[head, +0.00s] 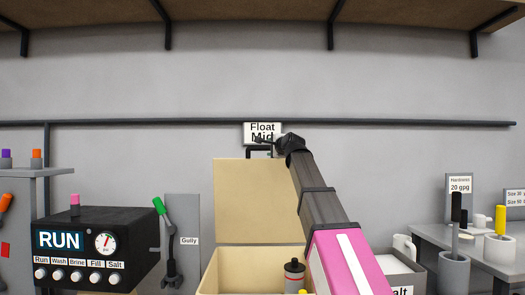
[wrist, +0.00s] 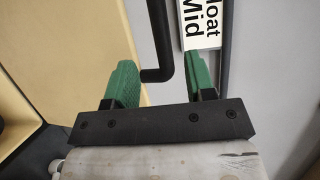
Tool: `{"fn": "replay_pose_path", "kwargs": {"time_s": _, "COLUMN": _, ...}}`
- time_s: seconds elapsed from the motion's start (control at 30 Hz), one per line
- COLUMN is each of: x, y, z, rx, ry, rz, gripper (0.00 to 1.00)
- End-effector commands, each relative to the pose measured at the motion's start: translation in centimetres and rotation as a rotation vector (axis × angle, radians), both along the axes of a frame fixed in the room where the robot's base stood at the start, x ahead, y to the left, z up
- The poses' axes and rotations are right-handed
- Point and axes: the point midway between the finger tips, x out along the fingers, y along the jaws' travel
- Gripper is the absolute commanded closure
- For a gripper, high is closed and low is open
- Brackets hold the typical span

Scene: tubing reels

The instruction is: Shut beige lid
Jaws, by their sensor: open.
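The beige lid (head: 250,200) stands open and upright at the back of the beige box (head: 238,285). It also fills the left of the wrist view (wrist: 65,50). A black bent bar (head: 258,148) shows at the lid's top edge, below the "Float Mid" sign. In the wrist view this bar (wrist: 162,45) reaches down between the green fingers of my gripper (wrist: 162,78). My gripper is open with the bar in its gap, not clamped. In the head view my gripper is at the lid's top, partly hidden behind my wrist.
The "Float Mid" sign (head: 263,133) is right behind my gripper. A bottle (head: 294,274) stands in the box. A black RUN control unit (head: 92,250) and a green-tipped lever (head: 163,225) are left. A salt bin (head: 405,278) and side table (head: 480,250) are right.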

Motion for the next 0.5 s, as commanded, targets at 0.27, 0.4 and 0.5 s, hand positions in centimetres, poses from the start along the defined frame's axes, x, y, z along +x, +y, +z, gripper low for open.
{"fn": "replay_pose_path", "kwargs": {"time_s": 0.27, "x": 4.6, "y": 1.8, "z": -0.1, "rx": -0.001, "ry": 0.001, "rz": 0.0, "gripper": 0.5}}
{"fn": "replay_pose_path", "kwargs": {"time_s": 0.4, "x": 6.8, "y": 2.8, "z": -0.3, "rx": -0.002, "ry": 0.001, "rz": 0.0, "gripper": 0.5}}
{"fn": "replay_pose_path", "kwargs": {"time_s": 0.5, "x": 7.9, "y": 3.3, "z": -0.3, "rx": 0.0, "ry": 0.001, "rz": 0.0, "gripper": 0.5}}
